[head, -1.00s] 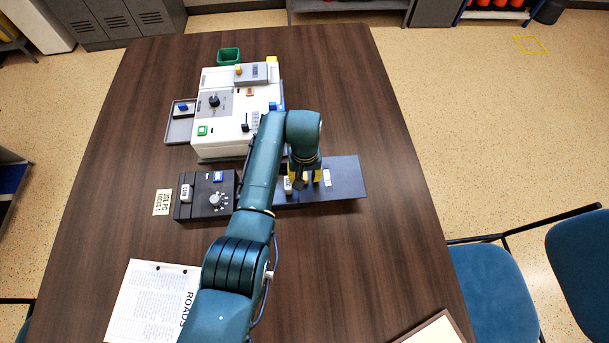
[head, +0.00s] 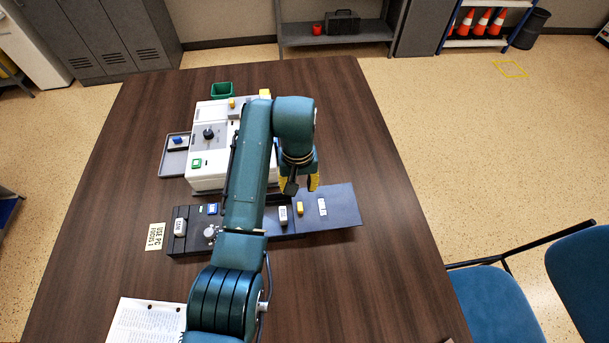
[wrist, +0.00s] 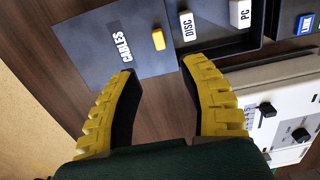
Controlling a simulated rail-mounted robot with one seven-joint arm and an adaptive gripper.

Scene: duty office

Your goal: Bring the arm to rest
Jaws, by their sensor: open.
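My gripper (head: 300,186) hangs at the end of my bent teal arm (head: 250,165), over the back edge of a dark plate (head: 345,218). Its yellow fingers are apart with nothing between them. In the wrist view my gripper (wrist: 158,68) is also open and empty, above the table and clear of the plate. The plate carries a white CABLES label (wrist: 121,42) and a small yellow block (wrist: 158,39). A white DISC block (wrist: 187,25) is beside it, in a dark tray section. My arm hides part of the equipment behind it.
A white machine (head: 205,180) with a dial stands behind the plate, close to my gripper. A dark control box (head: 188,243) is left of my arm. The table's right side is clear; blue chairs (head: 490,300) stand beyond.

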